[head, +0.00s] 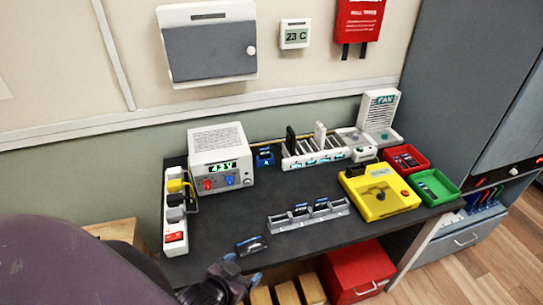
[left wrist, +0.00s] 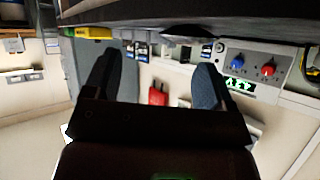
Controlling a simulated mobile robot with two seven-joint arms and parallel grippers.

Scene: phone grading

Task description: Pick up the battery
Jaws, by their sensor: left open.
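A small dark flat piece with a bluish label, which looks like the battery (head: 251,245), lies alone near the front edge of the dark table. A grey slotted rack (head: 310,218) behind it holds several similar dark pieces. My left gripper (head: 243,267) is at the table's front edge, just in front of and below the loose piece, apart from it. In the left wrist view the left gripper (left wrist: 156,68) has its two fingers wide apart with nothing between them. A dark shape (left wrist: 188,32) shows at the table edge beyond them; I cannot tell whether it is the battery. My right gripper is out of view.
A white power supply (head: 221,158) and a power strip (head: 174,215) stand at the left of the table. A yellow device (head: 379,194), a red tray (head: 404,160) and a green tray (head: 436,187) are at the right. Bare table lies around the loose piece.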

